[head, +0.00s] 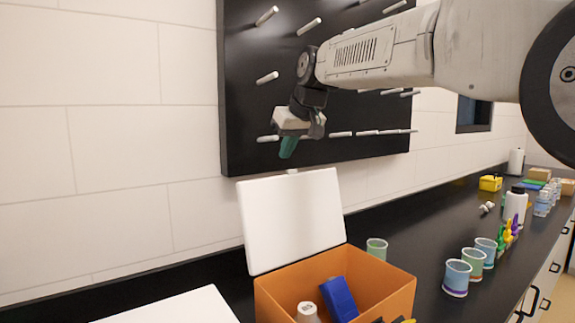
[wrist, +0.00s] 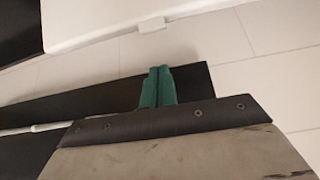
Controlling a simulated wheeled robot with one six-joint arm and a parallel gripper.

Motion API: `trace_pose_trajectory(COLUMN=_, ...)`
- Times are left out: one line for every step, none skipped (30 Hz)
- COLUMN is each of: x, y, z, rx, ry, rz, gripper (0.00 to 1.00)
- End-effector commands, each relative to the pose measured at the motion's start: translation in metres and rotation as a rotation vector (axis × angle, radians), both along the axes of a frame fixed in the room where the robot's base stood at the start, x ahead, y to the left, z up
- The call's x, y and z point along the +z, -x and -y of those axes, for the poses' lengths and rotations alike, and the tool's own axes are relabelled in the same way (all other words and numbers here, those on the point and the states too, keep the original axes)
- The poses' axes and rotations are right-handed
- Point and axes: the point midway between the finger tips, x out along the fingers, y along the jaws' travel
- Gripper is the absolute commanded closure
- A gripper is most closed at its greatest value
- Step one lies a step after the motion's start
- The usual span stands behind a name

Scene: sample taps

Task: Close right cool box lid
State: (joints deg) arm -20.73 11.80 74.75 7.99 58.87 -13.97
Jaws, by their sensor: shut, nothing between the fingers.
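The orange cool box (head: 385,285) stands on the dark counter, with a blue item (head: 338,298) and a white-capped bottle (head: 307,312) inside. Its white lid (head: 293,220) is open and stands upright, leaning back toward the wall. My gripper (head: 287,148), with green fingers, is above and behind the top edge of the lid, close to the wall board. In the wrist view the fingers (wrist: 157,88) are together and empty. The white lid (wrist: 110,22) crosses the top of that view, with a small tab (wrist: 152,25) on its edge, apart from the fingers.
A black board with grey pegs (head: 268,78) hangs on the wall around my gripper. Another white lid (head: 180,307) lies flat at bottom left. Several cups (head: 457,277) and a white bottle (head: 515,205) stand on the counter to the right. A yellow box (head: 490,183) is farther back.

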Motion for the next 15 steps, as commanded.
trace_pose_trajectory(x=-0.006, y=-0.003, z=-0.003, rx=0.001, ry=0.001, rz=-0.003, gripper=1.00)
trace_pose_trajectory(x=-0.010, y=-0.005, z=-0.004, rx=0.001, ry=0.002, rz=-0.003, gripper=1.00)
trace_pose_trajectory(x=-0.016, y=-0.008, z=-0.007, rx=0.001, ry=0.003, rz=-0.004, gripper=1.00)
trace_pose_trajectory(x=-0.020, y=-0.011, z=-0.008, rx=0.001, ry=0.002, rz=-0.003, gripper=1.00)
trace_pose_trajectory(x=-0.025, y=-0.014, z=-0.010, rx=0.001, ry=0.003, rz=-0.004, gripper=1.00)
trace_pose_trajectory(x=-0.033, y=-0.018, z=-0.013, rx=0.001, ry=0.002, rz=-0.005, gripper=1.00)
trace_pose_trajectory(x=-0.038, y=-0.021, z=-0.015, rx=0.001, ry=0.002, rz=-0.005, gripper=1.00)
trace_pose_trajectory(x=-0.044, y=-0.024, z=-0.017, rx=0.001, ry=0.002, rz=-0.005, gripper=1.00)
trace_pose_trajectory(x=-0.051, y=-0.029, z=-0.019, rx=0.001, ry=0.002, rz=-0.005, gripper=1.00)
trace_pose_trajectory(x=-0.056, y=-0.032, z=-0.021, rx=0.001, ry=0.002, rz=-0.005, gripper=1.00)
trace_pose_trajectory(x=-0.062, y=-0.035, z=-0.022, rx=-0.001, ry=0.002, rz=-0.005, gripper=1.00)
trace_pose_trajectory(x=-0.068, y=-0.039, z=-0.024, rx=-0.001, ry=0.002, rz=-0.005, gripper=1.00)
trace_pose_trajectory(x=-0.073, y=-0.042, z=-0.026, rx=-0.001, ry=0.002, rz=-0.005, gripper=1.00)
trace_pose_trajectory(x=-0.078, y=-0.045, z=-0.028, rx=-0.001, ry=0.002, rz=-0.005, gripper=1.00)
trace_pose_trajectory(x=-0.076, y=-0.041, z=-0.025, rx=-0.001, ry=0.000, rz=0.000, gripper=1.00)
